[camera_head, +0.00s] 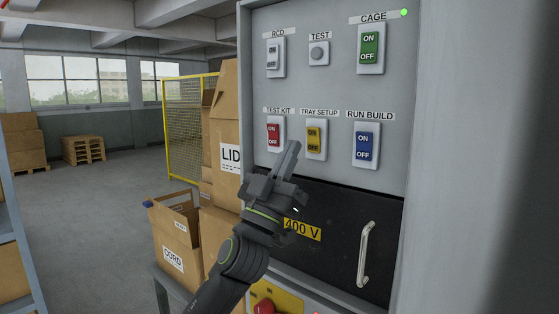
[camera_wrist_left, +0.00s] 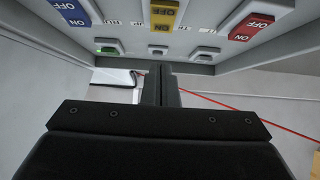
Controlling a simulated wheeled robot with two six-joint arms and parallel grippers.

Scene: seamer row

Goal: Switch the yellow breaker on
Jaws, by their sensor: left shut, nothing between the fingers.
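The yellow breaker (camera_head: 314,139), under the label TRAY SETUP, sits in the middle of the lower row on the grey panel. Its rocker carries ON above and OFF below; I cannot tell surely which side is pressed in. It also shows upside down at the top of the left wrist view (camera_wrist_left: 163,12). My left gripper (camera_head: 292,148) is shut and empty, its fingers pointing up, in the picture just left of and below the yellow breaker. In the left wrist view its fingertips (camera_wrist_left: 158,68) appear apart from the breaker. My right gripper is not in view.
A red breaker (camera_head: 273,134) and a blue breaker (camera_head: 366,145) flank the yellow one closely. Above are the RCD switch (camera_head: 275,57), TEST button (camera_head: 319,53) and green CAGE breaker (camera_head: 370,48). A black door with a handle (camera_head: 365,254) lies below. Cardboard boxes (camera_head: 176,246) stand left.

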